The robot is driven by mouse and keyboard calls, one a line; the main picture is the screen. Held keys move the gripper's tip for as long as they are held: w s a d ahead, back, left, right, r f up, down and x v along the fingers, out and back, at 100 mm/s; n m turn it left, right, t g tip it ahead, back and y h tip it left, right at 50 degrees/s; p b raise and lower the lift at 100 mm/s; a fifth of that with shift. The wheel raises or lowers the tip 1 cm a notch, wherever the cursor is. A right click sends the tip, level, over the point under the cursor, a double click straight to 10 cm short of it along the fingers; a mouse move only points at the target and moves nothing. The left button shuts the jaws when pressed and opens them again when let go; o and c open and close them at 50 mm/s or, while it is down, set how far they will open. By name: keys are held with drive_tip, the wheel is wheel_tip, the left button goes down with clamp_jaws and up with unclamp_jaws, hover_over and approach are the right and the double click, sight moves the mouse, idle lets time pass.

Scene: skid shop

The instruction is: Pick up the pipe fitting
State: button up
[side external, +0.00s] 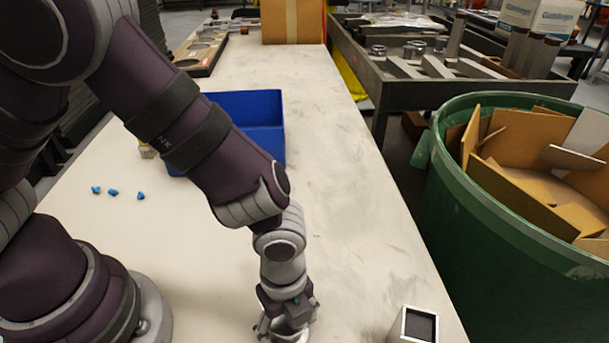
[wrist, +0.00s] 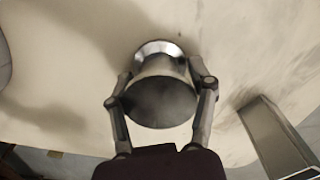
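The pipe fitting (wrist: 163,66) is a shiny metal cone-shaped piece in the wrist view, with its wide dark end toward the camera and a narrower bright end beyond. My gripper (wrist: 160,72) has one finger on each side of it, both close to its sides. I cannot tell whether the fingers press on it or only straddle it. In the side external view my gripper (side external: 286,325) points down at the near part of the table. Only a little metal of the fitting shows there, mixed with the fingers at the bottom edge.
An open-topped grey metal block (side external: 413,325) stands to the right, near the table edge. A blue bin (side external: 270,140) stands farther back, with small blue pieces (side external: 113,193) left of it. A green drum (side external: 470,230) of cardboard stands beside the table (side external: 345,200). The table's middle right is clear.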

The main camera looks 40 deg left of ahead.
drive_tip(key=c, duration=0.8)
drive_tip(key=shift+r, duration=0.1)
